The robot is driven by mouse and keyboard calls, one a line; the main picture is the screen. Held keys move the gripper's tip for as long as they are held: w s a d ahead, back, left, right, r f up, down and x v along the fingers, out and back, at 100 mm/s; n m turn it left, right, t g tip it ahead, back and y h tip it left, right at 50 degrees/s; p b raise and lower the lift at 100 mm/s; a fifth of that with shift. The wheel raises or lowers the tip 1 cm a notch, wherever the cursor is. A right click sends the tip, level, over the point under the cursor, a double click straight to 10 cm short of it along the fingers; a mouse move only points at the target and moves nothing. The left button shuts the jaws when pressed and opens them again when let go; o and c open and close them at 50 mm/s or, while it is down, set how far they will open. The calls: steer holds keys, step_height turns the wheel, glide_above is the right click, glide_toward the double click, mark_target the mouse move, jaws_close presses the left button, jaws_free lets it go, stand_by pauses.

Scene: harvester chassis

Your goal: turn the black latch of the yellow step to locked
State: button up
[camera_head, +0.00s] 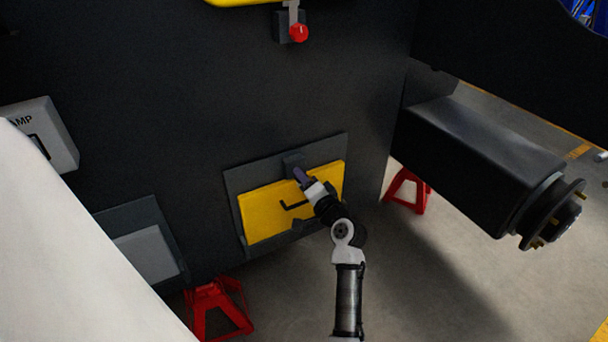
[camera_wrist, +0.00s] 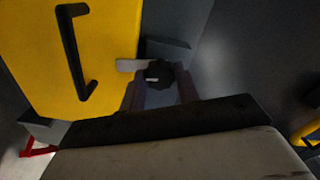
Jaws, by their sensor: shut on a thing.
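The yellow step (camera_head: 262,212) is a flat yellow panel with a black bar handle, set in a dark frame low on the chassis wall. It fills the left of the wrist view (camera_wrist: 105,40). The black latch (camera_wrist: 156,75) is a round knob beside the step's edge, with a dark block behind it. A pale tab (camera_wrist: 128,65) reaches from the knob to the left, over the yellow edge in the picture. My gripper (camera_wrist: 158,92) is shut on the knob, one finger each side. In the head view my gripper (camera_head: 301,176) hides the knob at the step's upper edge.
A red knob (camera_head: 298,33) on a dark mount is higher on the wall, below a yellow bar (camera_head: 240,2). Red stands (camera_head: 222,305) are on the floor. A black axle housing with a hub (camera_head: 490,165) juts out at right. A grey box (camera_head: 45,130) is at left.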

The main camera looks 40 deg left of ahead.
steer(key=shift+r+m+p, duration=0.15)
steer(key=shift+m+p, duration=0.4)
steer(key=shift+m, duration=0.35)
steer(key=o, duration=1)
steer(key=shift+c, duration=0.2)
steer(key=b+v, duration=0.2)
steer(key=v, duration=1.2)
steer(key=shift+w+a, duration=0.1)
